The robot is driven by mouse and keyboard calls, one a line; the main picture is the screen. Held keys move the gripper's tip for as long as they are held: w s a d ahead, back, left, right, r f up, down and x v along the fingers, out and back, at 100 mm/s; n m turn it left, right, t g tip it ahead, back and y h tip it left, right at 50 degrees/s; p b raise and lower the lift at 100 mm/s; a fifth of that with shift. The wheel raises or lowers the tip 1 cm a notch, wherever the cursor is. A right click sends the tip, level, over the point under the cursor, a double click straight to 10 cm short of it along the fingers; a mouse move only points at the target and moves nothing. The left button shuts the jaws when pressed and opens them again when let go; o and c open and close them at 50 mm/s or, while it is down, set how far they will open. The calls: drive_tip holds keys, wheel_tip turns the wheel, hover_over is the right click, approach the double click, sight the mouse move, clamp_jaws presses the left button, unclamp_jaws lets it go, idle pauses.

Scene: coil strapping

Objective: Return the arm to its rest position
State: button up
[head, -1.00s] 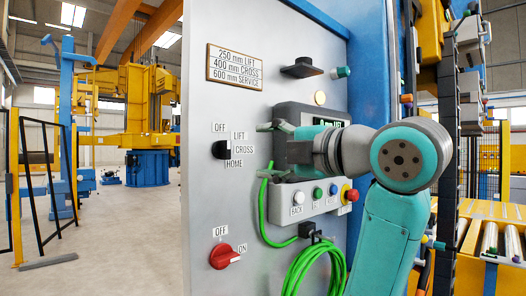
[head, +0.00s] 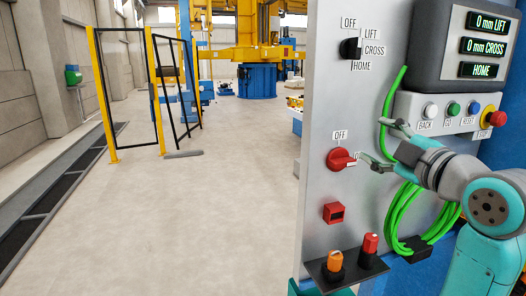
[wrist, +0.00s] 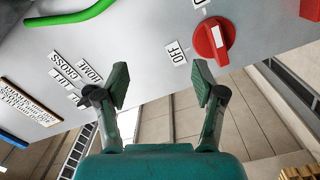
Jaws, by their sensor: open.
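My gripper (head: 386,143) is at the right of the head view, in front of the grey control panel (head: 318,100). Its fingers are spread and empty, pointing left at the panel. One fingertip appears close to the red rotary switch (head: 340,158); contact cannot be told. The wrist view shows both open fingers (wrist: 161,82) with nothing between them, and the red switch (wrist: 214,40) beyond the right finger. My teal arm comes in from the lower right. The black selector (head: 350,48) sits higher on the panel.
A dark display (head: 487,45) reads 0 mm LIFT, 0 mm CROSS and HOME. Buttons and a red-yellow stop knob (head: 494,118) sit below it. A green cable (head: 405,215) hangs coiled beside my arm. A small shelf (head: 345,268) juts out below. Open floor (head: 220,220) lies left.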

wheel_tip(320, 180, down, 23)
drive_tip(key=s+m+h, duration=0.2)
drive_tip(key=m, duration=0.5)
drive_tip(key=s+a+f+m+h, duration=0.1)
drive_tip(key=s+f+m, duration=0.1)
drive_tip(key=s+f, duration=0.5)
drive_tip(key=s+a+f+m+h, duration=0.15)
drive_tip(key=s+f, duration=0.25)
drive_tip(key=f, duration=0.6)
drive_tip(key=s+f+m+g, duration=0.1)
drive_tip(key=s+f, duration=0.2)
drive_tip(key=s, duration=0.3)
drive_tip(key=s+f+m+h, duration=0.1)
drive_tip(key=s+f+m, duration=0.15)
drive_tip(key=s, duration=0.35)
drive_tip(key=s+f+g, duration=0.1)
drive_tip(key=s+f, duration=0.2)
drive_tip(key=s, duration=0.3)
drive_tip(key=s+a+r+m, duration=0.1)
drive_tip(key=s+m, duration=0.1)
drive_tip(key=s, duration=1.5)
drive_tip(key=shift+s+a+g, duration=0.3)
drive_tip(key=shift+s+a, duration=0.1)
drive_tip(key=shift+y, duration=0.25)
